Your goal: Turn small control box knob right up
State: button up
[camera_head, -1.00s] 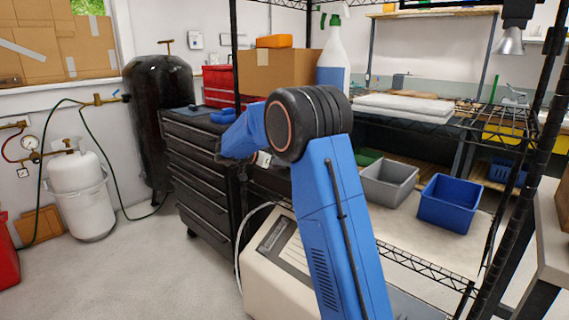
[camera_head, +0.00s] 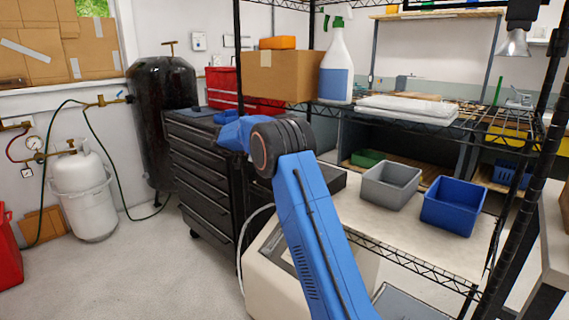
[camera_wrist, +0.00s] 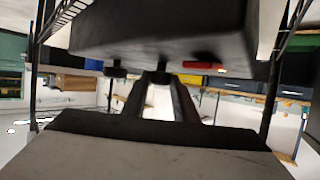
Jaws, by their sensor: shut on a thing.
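The small control box (camera_wrist: 160,35) is a dark box filling the upper middle of the wrist view. Small dark knobs stick out along its lower edge in that view: one at the left (camera_wrist: 115,73) and one in the middle (camera_wrist: 158,76). My gripper (camera_wrist: 160,84) has its two fingertips on the middle knob and is shut on it. The knob's marking and exact angle cannot be made out. In the head view a dark box (camera_head: 332,180) shows partly behind my blue arm on the shelf. My gripper is hidden there.
A grey bin (camera_head: 391,184) and a blue bin (camera_head: 455,204) stand on the shelf to the right. Black rack posts (camera_head: 510,180) flank the space. A black drawer cabinet (camera_head: 200,165) is at left. The floor at front left is clear.

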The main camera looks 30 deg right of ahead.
jog(key=shift+d, duration=0.1)
jog(key=o, duration=1.1)
jog(key=shift+c, duration=0.2)
jog(key=shift+r, duration=0.1)
notch_tip(320, 180, up, 10)
